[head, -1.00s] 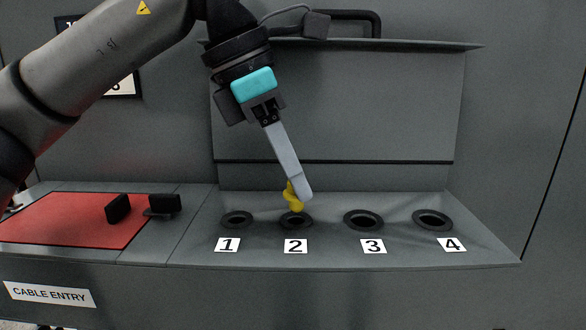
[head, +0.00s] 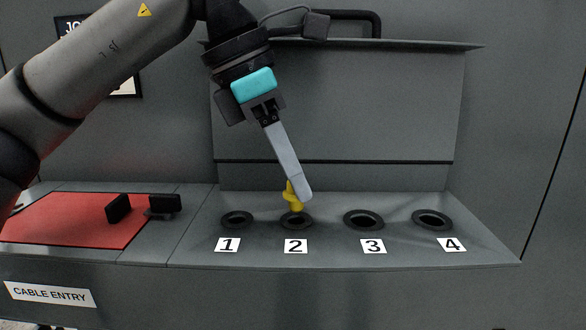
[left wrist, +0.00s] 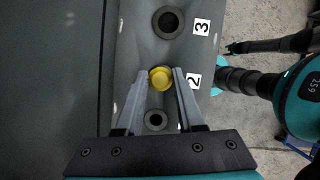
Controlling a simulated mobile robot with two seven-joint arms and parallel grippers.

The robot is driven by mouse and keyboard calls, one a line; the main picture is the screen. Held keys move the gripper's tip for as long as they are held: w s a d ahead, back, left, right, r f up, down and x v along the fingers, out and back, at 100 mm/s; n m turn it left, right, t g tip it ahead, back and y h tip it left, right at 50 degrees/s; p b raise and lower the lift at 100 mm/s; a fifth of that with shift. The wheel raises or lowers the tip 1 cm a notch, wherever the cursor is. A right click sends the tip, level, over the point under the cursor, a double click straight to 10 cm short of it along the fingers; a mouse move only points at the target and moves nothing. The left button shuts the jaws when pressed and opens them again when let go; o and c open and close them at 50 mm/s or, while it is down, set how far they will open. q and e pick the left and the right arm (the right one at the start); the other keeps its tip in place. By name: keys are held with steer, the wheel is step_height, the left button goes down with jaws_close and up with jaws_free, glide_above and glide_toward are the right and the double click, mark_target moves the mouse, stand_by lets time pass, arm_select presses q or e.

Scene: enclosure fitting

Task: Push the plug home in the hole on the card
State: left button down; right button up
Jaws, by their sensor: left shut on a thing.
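The yellow plug (head: 293,197) is held between the fingertips of my left gripper (head: 301,196), which is shut on it. Its lower end is at the mouth of hole 2 (head: 296,222), with most of its yellow body above the rim. How deep the end sits cannot be told. In the left wrist view the round plug head (left wrist: 160,78) lies between the two fingers, beside the label 2 and covering that hole. The card (head: 122,84) on the back wall is largely hidden by my left arm, and its number cannot be read. My right gripper is not in view.
Hole 1 (head: 237,219), hole 3 (head: 363,219) and hole 4 (head: 432,219) are empty in the same sloped panel. A red mat (head: 65,220) and black blocks (head: 164,204) are at the left. An upright back panel (head: 380,110) and a ledge stand behind the holes.

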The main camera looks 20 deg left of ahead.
mark_target(293, 193)
arm_select(q)
steer(key=shift+f+b, duration=1.35)
steer(key=shift+f, duration=0.35)
steer(key=shift+c, duration=2.2)
jaws_free()
steer(key=p+v, duration=0.3)
steer(key=v, duration=1.2)
steer(key=shift+p, duration=0.35)
steer(key=shift+r, duration=0.15)
